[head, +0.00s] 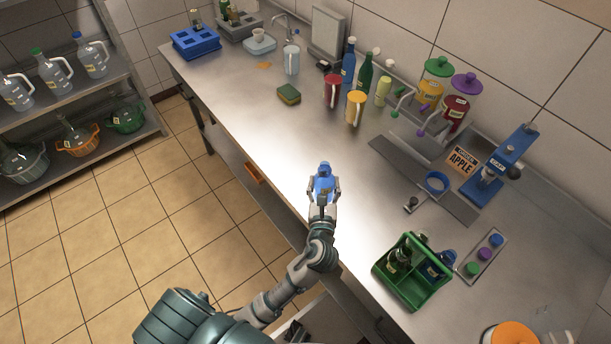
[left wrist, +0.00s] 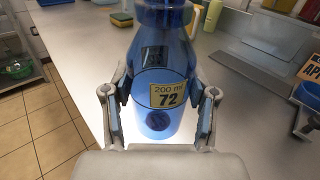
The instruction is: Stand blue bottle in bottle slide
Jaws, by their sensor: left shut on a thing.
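My left gripper (head: 323,194) is shut on a small blue bottle (head: 323,170), with a finger on each side of its body. In the left wrist view the blue bottle (left wrist: 158,70) looks upright, with a yellow "200 ml 72" label; its top is cut off. It is over the front part of the steel counter; I cannot tell whether its base touches. What looks like the bottle slide (head: 397,160), a flat grey metal track with a blue ring (head: 437,183), lies to the right, apart from the bottle. My right gripper is not in view.
A green crate (head: 385,281) with bottles stands at the front right, beside a tray of coloured caps (head: 484,255). A blue press (head: 503,165) and an "APPLE" sign (head: 462,161) stand behind the track. Red and yellow mugs (head: 355,107) stand farther back. Counter between bottle and track is clear.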

